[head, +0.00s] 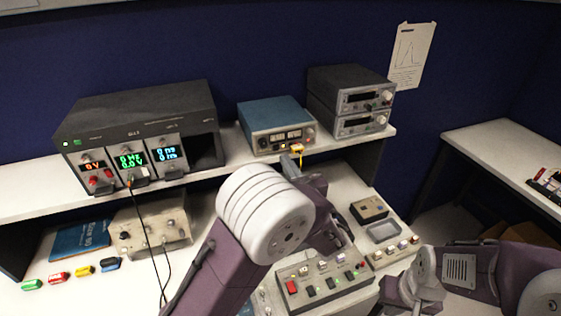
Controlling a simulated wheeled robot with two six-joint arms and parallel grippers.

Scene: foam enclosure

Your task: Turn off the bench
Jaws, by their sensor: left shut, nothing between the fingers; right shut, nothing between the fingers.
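On the shelf, a black rack instrument (140,112) has three lit displays: orange, green and blue. A small light glows at its upper left. A blue instrument (272,112) beside it has meters and a small lit lamp. Two stacked grey instruments (350,88) show dark displays. On the bench below, a switch panel (325,283) carries a red rocker at its left and several other switches; my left arm hides part of it. My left gripper (289,164) is shut and empty, just in front of the blue instrument near a yellow plug (297,148). My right gripper is not visible.
A grey box (150,226), a blue book (81,241) and several coloured pieces lie at the left. A black cable hangs from the black instrument. A small black box (369,209) and a grey tray (384,231) sit at the right. A side table (500,150) stands further right.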

